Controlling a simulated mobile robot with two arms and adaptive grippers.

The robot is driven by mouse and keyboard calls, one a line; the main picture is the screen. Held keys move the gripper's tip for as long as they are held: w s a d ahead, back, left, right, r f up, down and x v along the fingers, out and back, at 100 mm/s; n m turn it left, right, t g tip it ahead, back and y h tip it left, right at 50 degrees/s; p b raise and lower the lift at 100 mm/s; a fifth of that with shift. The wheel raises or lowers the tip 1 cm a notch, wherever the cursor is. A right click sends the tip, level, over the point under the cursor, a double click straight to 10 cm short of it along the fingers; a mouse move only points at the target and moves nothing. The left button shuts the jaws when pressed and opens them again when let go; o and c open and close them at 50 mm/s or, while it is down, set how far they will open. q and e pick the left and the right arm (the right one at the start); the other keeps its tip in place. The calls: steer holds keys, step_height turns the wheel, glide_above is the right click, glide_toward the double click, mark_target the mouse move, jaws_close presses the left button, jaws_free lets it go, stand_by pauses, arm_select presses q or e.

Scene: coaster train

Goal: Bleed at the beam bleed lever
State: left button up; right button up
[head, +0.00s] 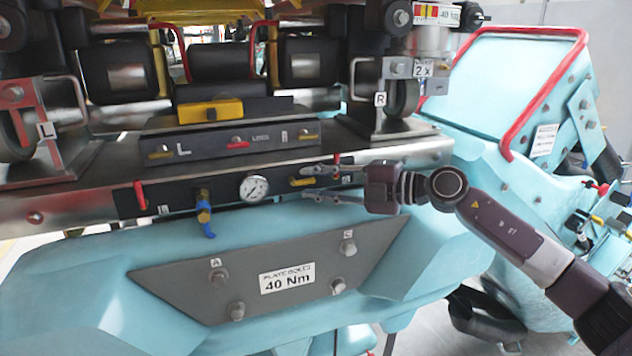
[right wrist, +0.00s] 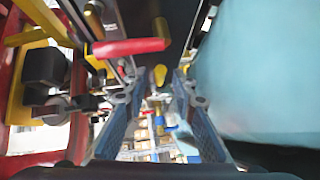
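A dark beam panel (head: 222,195) runs across the front of the teal bogie frame. It carries a round gauge (head: 254,188), a blue lever (head: 208,229) hanging from a brass valve on the left, and a small yellow lever (head: 302,182) on the right. I cannot read which one is labelled bleed. My right gripper (head: 305,183) comes in from the right, its fingers apart on either side of the yellow lever's end. In the right wrist view a yellow knob (right wrist: 160,75) shows between the open fingers (right wrist: 158,100); contact is not visible. My left gripper is not in view.
A red handle (head: 139,198) stands at the panel's left end; another red handle (right wrist: 128,47) lies close beside the fingers in the wrist view. A bolted plate marked 40 Nm (head: 287,277) sits below. A teal unit with a red rail (head: 548,85) stands at right.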

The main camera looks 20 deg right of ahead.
steer(key=c, duration=0.5)
jaws_close()
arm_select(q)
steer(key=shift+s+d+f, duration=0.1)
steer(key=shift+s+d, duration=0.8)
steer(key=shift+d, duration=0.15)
